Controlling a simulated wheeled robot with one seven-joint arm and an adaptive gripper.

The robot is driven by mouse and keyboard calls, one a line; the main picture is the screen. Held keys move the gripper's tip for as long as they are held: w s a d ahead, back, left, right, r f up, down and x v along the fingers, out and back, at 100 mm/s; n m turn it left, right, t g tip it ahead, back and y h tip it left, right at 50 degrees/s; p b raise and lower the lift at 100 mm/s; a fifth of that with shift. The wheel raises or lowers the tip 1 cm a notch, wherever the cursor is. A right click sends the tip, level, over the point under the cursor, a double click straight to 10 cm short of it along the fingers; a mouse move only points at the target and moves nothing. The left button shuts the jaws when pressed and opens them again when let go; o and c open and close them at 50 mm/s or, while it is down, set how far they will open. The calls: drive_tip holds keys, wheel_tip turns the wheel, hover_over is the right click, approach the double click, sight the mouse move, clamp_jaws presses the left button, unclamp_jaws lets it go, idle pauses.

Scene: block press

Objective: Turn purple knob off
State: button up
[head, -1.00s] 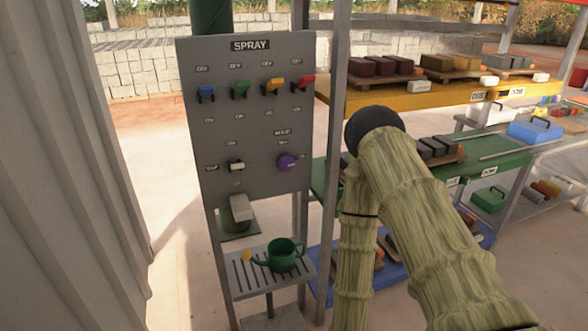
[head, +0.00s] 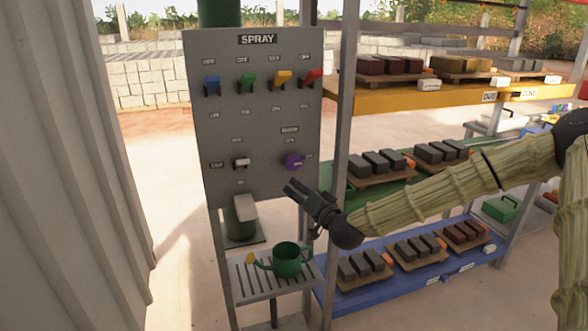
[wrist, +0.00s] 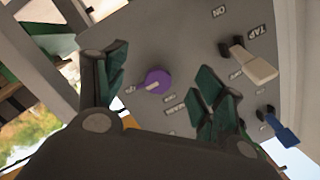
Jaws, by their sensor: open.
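The purple knob (head: 293,161) is on the right side of the grey SPRAY panel (head: 225,130), below the red lever. It also shows in the wrist view (wrist: 157,81), between my fingers and beyond them, with a pale pointer mark on its face. My gripper (head: 290,187) is in front of the panel, just below the knob in the head view. Its two green-padded fingers (wrist: 158,90) are spread apart and hold nothing. The knob looks apart from both fingers. The small labels around it are too blurred to read surely.
Blue (head: 211,84), green (head: 246,81), yellow (head: 282,79) and red (head: 312,76) levers line the panel's top. A white tap lever (head: 240,162) is left of the knob. A green watering can (head: 287,260) stands below. Shelves with bricks (head: 380,162) are at right.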

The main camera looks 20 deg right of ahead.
drive_tip(key=t, duration=0.1)
approach(295, 164)
drive_tip(key=shift+m, duration=0.3)
drive_tip(key=w, duration=0.3)
drive_tip(key=w+a, duration=0.1)
drive_tip(key=w, duration=0.6)
drive_tip(key=shift+w+a, duration=0.35)
drive_tip(key=c, duration=1)
